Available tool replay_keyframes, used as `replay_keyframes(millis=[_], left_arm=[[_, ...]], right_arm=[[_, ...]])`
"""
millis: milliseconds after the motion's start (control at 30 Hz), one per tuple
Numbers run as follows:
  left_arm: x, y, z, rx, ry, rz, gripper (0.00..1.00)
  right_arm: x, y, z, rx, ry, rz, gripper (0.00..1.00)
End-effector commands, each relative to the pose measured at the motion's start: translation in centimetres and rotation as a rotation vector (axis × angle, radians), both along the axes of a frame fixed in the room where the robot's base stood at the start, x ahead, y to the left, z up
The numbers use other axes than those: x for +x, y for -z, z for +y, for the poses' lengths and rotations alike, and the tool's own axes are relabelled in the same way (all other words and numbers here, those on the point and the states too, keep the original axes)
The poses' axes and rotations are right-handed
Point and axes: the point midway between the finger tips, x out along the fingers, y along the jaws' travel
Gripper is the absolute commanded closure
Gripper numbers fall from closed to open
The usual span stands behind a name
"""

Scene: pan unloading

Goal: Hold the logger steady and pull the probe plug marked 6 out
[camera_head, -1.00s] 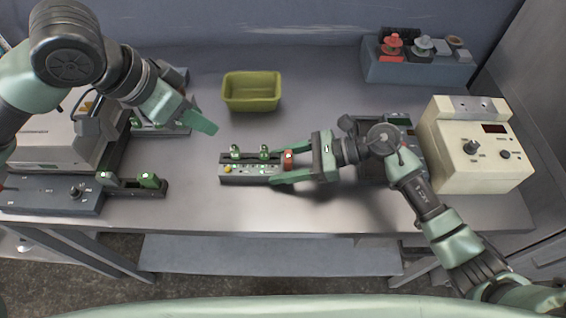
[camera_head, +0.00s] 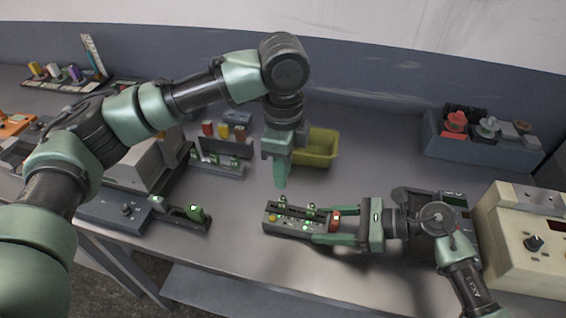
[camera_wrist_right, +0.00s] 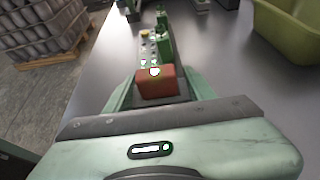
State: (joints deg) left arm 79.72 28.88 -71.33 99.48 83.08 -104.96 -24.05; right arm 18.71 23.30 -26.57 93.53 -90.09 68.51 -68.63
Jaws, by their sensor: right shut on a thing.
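The logger (camera_head: 270,226) is a long grey box on the bench with small coloured buttons along its face. Two green plugs stand upright in it, a left one (camera_head: 283,202) and a right one (camera_head: 311,209). A red block (camera_head: 336,220) sits at its right end and shows large in the right wrist view (camera_wrist_right: 155,84). I cannot read which plug is marked 6. My right gripper (camera_head: 327,226) is shut on the logger's right end, its fingers along both sides. My left gripper (camera_head: 281,183) points down just above and behind the left plug, apart from it; its finger gap is hidden.
A yellow-green bin (camera_head: 320,148) stands behind the left gripper. A rack with green plugs (camera_head: 217,164) and another strip (camera_head: 182,214) lie to the left. A blue-grey box (camera_head: 470,148) and a cream instrument (camera_head: 520,240) stand at right. Bench around the logger's front is clear.

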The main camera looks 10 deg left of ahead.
Motion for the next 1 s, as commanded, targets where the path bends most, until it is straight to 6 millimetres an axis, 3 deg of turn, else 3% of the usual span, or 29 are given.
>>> replay_keyframes(millis=[300, 500, 700, 967, 1000], left_arm=[[-0.1, 6.2, 0.0, -0.001, -0.002, 0.002, 0.75], [-0.1, 8.9, 0.0, -0.002, -0.002, 0.001, 0.75], [0.0, 10.0, 0.0, -0.002, -0.002, -0.001, 0.75], [0.0, 10.1, 0.0, -0.002, -0.002, -0.001, 0.75], [0.0, 10.1, 0.0, -0.002, -0.003, -0.001, 0.86]], right_arm=[[0.0, 0.0, 0.0, 0.001, -0.001, -0.001, 1.0], [0.0, 0.0, 0.0, 0.001, -0.001, -0.001, 1.0], [0.0, 0.0, 0.0, 0.001, -0.001, 0.0, 1.0], [0.0, 0.0, 0.0, 0.001, -0.002, 0.001, 1.0], [0.0, 0.0, 0.1, 0.002, -0.002, 0.001, 1.0]])
